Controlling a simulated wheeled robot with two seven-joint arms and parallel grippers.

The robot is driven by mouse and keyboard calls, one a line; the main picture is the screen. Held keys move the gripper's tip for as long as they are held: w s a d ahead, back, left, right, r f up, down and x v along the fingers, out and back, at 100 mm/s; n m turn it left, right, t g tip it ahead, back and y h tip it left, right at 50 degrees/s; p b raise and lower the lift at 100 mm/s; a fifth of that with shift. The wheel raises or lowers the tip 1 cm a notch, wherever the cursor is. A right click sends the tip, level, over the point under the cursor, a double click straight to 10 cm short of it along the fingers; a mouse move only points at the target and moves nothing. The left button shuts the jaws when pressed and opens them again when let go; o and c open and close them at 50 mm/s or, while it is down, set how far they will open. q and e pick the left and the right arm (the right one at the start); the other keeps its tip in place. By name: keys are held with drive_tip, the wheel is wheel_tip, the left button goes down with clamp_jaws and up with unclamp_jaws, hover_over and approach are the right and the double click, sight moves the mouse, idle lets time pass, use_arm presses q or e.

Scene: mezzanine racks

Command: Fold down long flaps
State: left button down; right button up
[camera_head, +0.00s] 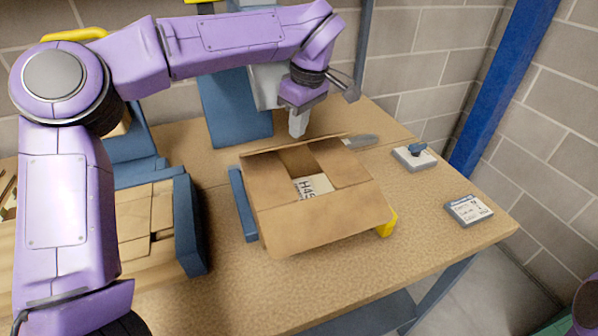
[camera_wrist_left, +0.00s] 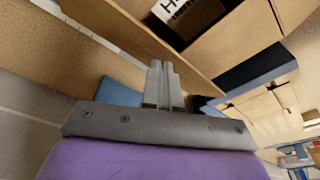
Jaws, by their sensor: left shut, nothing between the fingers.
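An open brown cardboard box (camera_head: 320,222) stands on the wooden table. Its left flap (camera_head: 268,180) and right flap (camera_head: 342,162) lie inward over the top. A gap between them shows a white label (camera_head: 314,186) inside. The far long flap (camera_head: 295,145) appears as a thin raised strip along the back edge. My left gripper (camera_head: 298,132) is shut and empty, pointing down just behind the far flap; contact is unclear. In the left wrist view its fingers (camera_wrist_left: 161,68) are together beside the box's cardboard (camera_wrist_left: 140,35). My right gripper is out of view.
A blue bracket (camera_head: 242,205) and a yellow piece (camera_head: 388,224) flank the box. A grey tool (camera_head: 360,142), a block with a blue knob (camera_head: 414,156) and a label device (camera_head: 468,209) lie right. The table's front is clear.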

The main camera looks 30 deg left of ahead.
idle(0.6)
use_arm(q)
drive_tip(key=shift+f, duration=0.2)
wheel_tip(320, 180, up, 5)
drive_tip(key=p, duration=0.6)
drive_tip(key=shift+f, duration=0.3)
